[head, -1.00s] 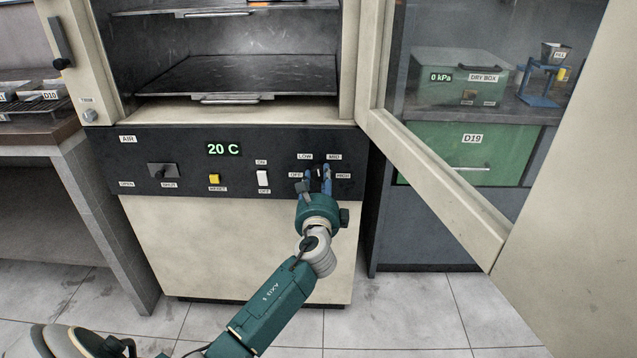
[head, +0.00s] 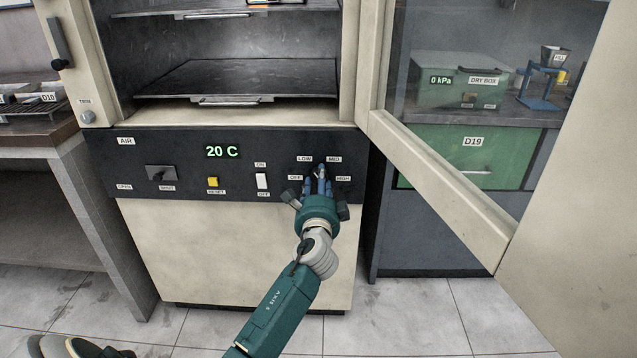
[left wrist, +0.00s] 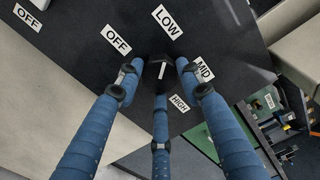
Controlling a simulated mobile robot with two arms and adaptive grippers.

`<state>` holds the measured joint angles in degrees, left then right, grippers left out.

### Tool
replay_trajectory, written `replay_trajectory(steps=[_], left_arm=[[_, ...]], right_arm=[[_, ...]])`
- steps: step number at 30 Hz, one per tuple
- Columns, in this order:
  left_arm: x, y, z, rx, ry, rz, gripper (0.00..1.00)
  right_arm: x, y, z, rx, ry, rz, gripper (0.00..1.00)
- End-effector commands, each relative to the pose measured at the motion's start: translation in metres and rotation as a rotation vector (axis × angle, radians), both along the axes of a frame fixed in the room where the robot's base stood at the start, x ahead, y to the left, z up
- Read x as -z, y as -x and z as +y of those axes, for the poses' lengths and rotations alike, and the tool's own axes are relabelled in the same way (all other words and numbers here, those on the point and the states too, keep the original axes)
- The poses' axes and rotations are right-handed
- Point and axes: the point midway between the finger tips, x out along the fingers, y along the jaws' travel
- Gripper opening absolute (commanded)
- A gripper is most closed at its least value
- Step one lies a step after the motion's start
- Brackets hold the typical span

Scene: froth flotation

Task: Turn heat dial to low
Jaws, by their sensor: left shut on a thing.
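The heat dial (left wrist: 161,71) is a small black knob with a white pointer line, on the oven's dark control panel (head: 120,170). In the left wrist view the pointer's upper end lies roughly toward the LOW label (left wrist: 167,22). Labels OFF (left wrist: 116,40), MID (left wrist: 202,69) and HIGH (left wrist: 180,103) also stand around the dial. My left gripper (head: 319,179) has its blue fingers closed around the dial; in the left wrist view they surround it from both sides and below. In the head view the fingers mostly hide the dial. My right gripper is not in view.
The display (head: 222,151) reads 20 C. Left of the dial are a white ON/OFF switch (head: 262,181), a yellow RESET button (head: 213,182) and an air lever (head: 160,173). The oven's open door (head: 440,180) stands to the right of my arm.

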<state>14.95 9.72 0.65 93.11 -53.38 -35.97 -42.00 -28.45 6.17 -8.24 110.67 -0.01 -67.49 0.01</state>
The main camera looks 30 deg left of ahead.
Motion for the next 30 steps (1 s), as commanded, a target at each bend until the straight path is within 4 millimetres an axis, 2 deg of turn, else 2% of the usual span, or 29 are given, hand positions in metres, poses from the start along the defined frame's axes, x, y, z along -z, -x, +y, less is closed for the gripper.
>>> replay_trajectory(steps=[1, 7, 8, 10, 22, 26, 30], left_arm=[[0.004, -0.002, -0.008, 0.016, 0.006, 0.003, 0.11], [0.004, -0.002, -0.008, 0.016, 0.005, 0.003, 0.11], [0.004, -0.002, -0.008, 0.016, 0.005, 0.003, 0.41], [0.003, -0.002, -0.007, 0.016, 0.005, 0.002, 0.55], [0.001, 0.005, -0.007, 0.007, 0.0, 0.002, 0.55], [0.002, 0.022, -0.018, 0.009, 0.002, 0.001, 0.55], [0.002, 0.048, -0.036, 0.012, 0.002, 0.002, 0.55]], right_arm=[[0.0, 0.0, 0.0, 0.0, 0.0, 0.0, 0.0], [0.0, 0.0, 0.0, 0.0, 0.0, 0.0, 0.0], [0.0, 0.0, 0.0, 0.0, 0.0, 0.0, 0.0], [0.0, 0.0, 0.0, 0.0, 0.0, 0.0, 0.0], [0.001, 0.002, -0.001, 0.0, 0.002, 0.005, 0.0], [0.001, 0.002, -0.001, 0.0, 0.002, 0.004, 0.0], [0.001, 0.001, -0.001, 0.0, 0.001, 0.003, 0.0]])
